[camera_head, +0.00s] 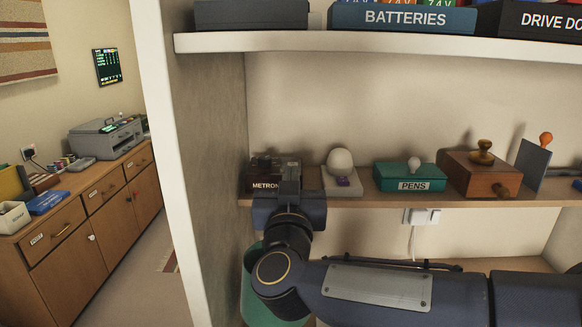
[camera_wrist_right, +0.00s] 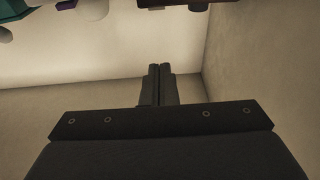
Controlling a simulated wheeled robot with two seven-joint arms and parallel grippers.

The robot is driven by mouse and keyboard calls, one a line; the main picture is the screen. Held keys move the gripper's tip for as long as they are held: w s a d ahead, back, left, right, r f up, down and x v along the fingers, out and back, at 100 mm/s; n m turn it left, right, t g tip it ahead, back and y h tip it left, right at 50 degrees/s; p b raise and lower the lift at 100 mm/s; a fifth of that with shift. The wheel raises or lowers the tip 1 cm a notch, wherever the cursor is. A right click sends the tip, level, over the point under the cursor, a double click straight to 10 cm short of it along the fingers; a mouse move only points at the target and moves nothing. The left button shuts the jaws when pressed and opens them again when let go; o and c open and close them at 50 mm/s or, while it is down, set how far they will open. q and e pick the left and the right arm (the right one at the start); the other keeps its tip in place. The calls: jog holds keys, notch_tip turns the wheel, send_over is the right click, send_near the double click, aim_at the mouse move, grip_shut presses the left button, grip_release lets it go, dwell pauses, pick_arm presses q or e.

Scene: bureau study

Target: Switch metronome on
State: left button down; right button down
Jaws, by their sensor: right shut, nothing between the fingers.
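The metronome (camera_head: 260,184) is a dark brown box on the shelf at the left end, with a white label that reads "METRON" before my arm covers the rest. My right gripper (camera_head: 290,172) is in front of its right side and hides part of it. I cannot tell from the head view whether they touch. In the right wrist view the right gripper (camera_wrist_right: 160,70) has its fingers together and empty. Part of a brown box with a pale plate, likely the metronome (camera_wrist_right: 170,4), shows at that view's top edge. My left gripper is not in view.
Right of the metronome on the shelf (camera_head: 340,202) stand a white dome on a base (camera_head: 340,170), a green PENS box (camera_head: 410,178) and a wooden box (camera_head: 480,175). The upper shelf (camera_head: 300,42) holds labelled boxes. The white upright (camera_head: 175,150) bounds the left.

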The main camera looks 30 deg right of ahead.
jog(key=p+x, duration=0.2)
jog(key=x, duration=0.7)
jog(key=shift+w+d+r, duration=0.15)
jog(key=shift+w+d, duration=0.1)
notch_tip(320, 180, down, 3)
jog(key=shift+w+r, duration=0.1)
jog(key=shift+r, duration=0.15)
jog(key=shift+a+f, duration=0.1)
jog(key=shift+f, duration=0.7)
